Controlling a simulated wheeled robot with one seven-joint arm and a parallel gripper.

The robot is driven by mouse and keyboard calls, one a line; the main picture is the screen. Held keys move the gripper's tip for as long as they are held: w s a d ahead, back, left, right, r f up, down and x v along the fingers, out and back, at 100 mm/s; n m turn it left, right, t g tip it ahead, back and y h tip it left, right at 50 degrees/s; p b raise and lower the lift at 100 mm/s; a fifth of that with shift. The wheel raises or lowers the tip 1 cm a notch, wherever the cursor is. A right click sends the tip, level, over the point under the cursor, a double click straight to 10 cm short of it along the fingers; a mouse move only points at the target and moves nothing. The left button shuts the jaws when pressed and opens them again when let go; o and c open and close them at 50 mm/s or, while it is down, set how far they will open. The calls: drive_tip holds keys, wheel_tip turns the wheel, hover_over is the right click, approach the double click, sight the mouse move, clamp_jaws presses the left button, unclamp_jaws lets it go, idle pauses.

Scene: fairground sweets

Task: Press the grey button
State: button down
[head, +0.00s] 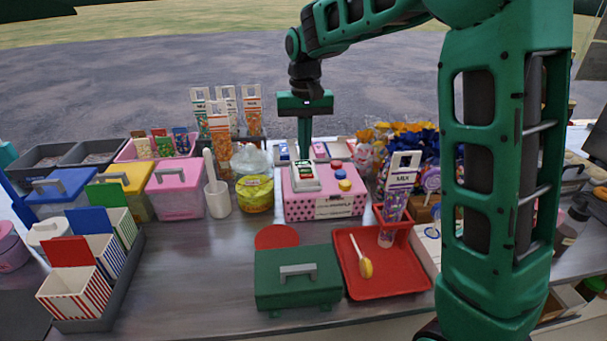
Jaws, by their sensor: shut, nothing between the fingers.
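A pink dotted box (322,208) stands on the counter towards the back. On its top are a red button (337,163), a blue button (340,174) and a yellow button (345,185), in a row on the right. A small pale device with a dark green edge (305,182) lies on the box top to their left. I cannot make out a grey button; it may be hidden or too small to tell. My green gripper (304,156) points down, shut and empty, over the far part of the pale device. I cannot tell whether its tips touch it.
A green lidded case (298,291) and a red tray (408,284) with a yellow lollipop (365,267) stand in front of the box. A yellow-green tub (254,194) stands to its left, and a tall purple packet (399,185) to its right.

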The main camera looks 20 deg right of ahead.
sight(305, 166)
wheel_tip(305, 166, up, 6)
drive_tip(key=shift+f, duration=0.1)
idle(0.5)
drive_tip(key=shift+s, duration=0.1)
